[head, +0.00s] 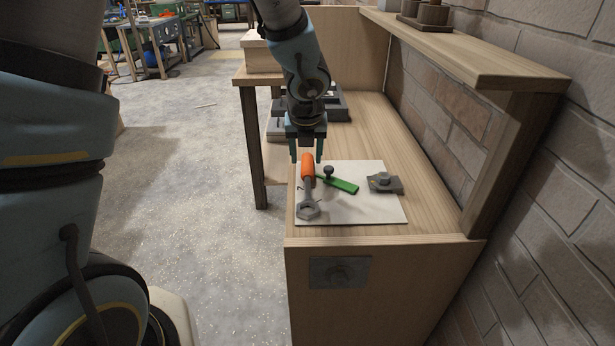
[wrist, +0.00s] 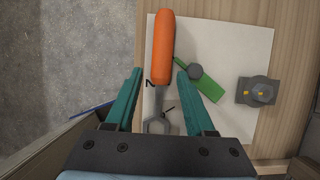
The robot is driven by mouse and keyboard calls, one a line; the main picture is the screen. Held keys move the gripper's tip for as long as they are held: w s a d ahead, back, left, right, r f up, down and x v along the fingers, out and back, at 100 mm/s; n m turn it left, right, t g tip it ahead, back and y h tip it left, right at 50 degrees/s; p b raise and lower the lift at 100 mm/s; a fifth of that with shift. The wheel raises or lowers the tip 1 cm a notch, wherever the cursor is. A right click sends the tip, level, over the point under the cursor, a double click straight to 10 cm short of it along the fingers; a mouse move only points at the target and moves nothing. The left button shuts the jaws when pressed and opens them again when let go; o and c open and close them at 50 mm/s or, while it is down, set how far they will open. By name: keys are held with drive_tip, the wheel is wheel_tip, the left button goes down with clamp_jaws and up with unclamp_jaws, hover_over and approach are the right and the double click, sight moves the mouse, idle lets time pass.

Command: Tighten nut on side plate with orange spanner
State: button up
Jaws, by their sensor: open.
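The orange spanner (head: 307,172) lies on a white sheet on the bench, with an orange handle and a grey ring end (head: 308,210) toward the near edge. My gripper (head: 307,158) is open and points down above the handle. In the wrist view the spanner handle (wrist: 163,48) lies ahead of and between the teal fingers of my gripper (wrist: 159,73), which hold nothing. The side plate (head: 340,272) is a grey square on the bench's near end face, with a nut (head: 341,274) at its middle. I cannot tell how tight the nut is.
A green-handled tool (head: 340,185) with a dark round knob lies just right of the spanner. A grey block with a bolt (head: 384,182) sits at the sheet's right. A shelf (head: 470,55) and brick wall (head: 440,115) bound the right. Open floor (head: 190,200) lies left.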

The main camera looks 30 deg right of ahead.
sight(307, 168)
drive_tip(key=x, duration=0.3)
drive_tip(key=b+x, duration=0.1)
drive_tip(key=shift+s+f, duration=0.2)
drive_tip(key=shift+f, duration=0.15)
drive_tip(key=shift+w+d+f, duration=0.1)
drive_tip(key=shift+w+f, duration=0.1)
drive_tip(key=shift+f, duration=0.15)
clamp_jaws()
